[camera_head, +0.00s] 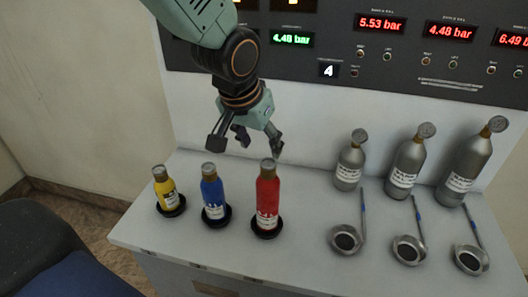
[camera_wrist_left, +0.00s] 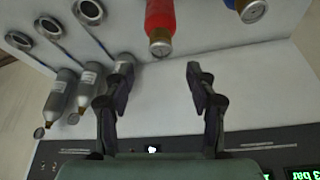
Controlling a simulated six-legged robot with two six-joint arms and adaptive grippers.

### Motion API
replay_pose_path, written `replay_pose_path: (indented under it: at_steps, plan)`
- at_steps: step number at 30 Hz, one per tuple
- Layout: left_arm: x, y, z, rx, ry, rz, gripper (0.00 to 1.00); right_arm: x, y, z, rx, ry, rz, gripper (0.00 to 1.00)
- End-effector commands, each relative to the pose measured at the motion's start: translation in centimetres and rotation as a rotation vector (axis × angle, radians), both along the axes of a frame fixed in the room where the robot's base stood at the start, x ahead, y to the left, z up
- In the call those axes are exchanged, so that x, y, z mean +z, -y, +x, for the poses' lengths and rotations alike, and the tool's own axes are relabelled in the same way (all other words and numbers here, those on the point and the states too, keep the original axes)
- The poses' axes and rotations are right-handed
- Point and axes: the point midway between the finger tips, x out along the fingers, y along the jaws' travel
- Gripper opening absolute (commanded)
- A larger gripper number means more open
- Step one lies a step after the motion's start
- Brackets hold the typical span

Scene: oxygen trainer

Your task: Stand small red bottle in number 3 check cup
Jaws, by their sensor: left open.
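A red bottle (camera_head: 267,199) with a brass neck and grey cap stands upright in a black round holder (camera_head: 267,229) on the white bench. It also shows at the top of the left wrist view (camera_wrist_left: 160,22). My left gripper (camera_head: 246,147) is open and empty, above and behind the red bottle; in the left wrist view its fingers (camera_wrist_left: 159,78) are spread apart with nothing between them. Three metal ring cups with blue-marked handles stand at the right: left cup (camera_head: 345,240), middle cup (camera_head: 408,250), right cup (camera_head: 471,261). I cannot read any numbers on them.
A blue bottle (camera_head: 213,190) and a yellow bottle (camera_head: 166,188) stand in holders left of the red one. Three grey cylinders (camera_head: 349,165) stand behind the cups. A panel with displays (camera_head: 380,48) rises at the back. Bench between red bottle and cups is clear.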

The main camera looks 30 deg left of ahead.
Motion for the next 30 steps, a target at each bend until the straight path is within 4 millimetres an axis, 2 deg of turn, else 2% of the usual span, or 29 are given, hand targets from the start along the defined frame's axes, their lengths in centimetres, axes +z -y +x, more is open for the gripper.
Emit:
replay_pose_path:
  at_steps: [3,7,14,17,20,23,24,26,30]
  plan:
    - [1.8,0.0,-0.6,-0.001,0.003,0.000,0.57,0.2,0.0,0.0,0.000,0.000,0.000,0.40]
    - [2.7,0.0,-1.1,0.001,0.001,-0.001,0.57,0.3,0.0,0.0,0.000,0.000,0.000,0.40]
    - [3.1,0.0,-1.4,-0.001,-0.002,0.000,0.57,0.3,0.0,0.0,0.000,0.000,0.000,0.40]
    - [2.0,0.1,-1.5,-0.003,-0.014,-0.004,0.57,0.3,0.0,0.0,0.000,0.000,0.000,0.40]
    - [-1.5,0.6,-2.0,-0.006,-0.050,-0.019,0.57,0.3,0.0,0.0,0.000,0.000,0.000,0.40]
    - [-6.8,1.3,-3.5,-0.007,-0.101,-0.039,0.57,0.3,0.0,0.0,0.000,0.000,0.000,0.40]
    - [-9.0,1.5,-4.3,-0.006,-0.121,-0.047,0.57,0.3,0.0,0.0,0.000,0.000,0.000,0.40]
    - [-12.0,1.8,-5.6,-0.002,-0.149,-0.057,0.57,0.3,0.0,0.0,0.000,0.000,0.000,0.40]
    - [-18.5,2.3,-9.8,0.010,-0.214,-0.069,0.57,0.3,0.0,0.0,0.000,0.000,0.000,0.40]
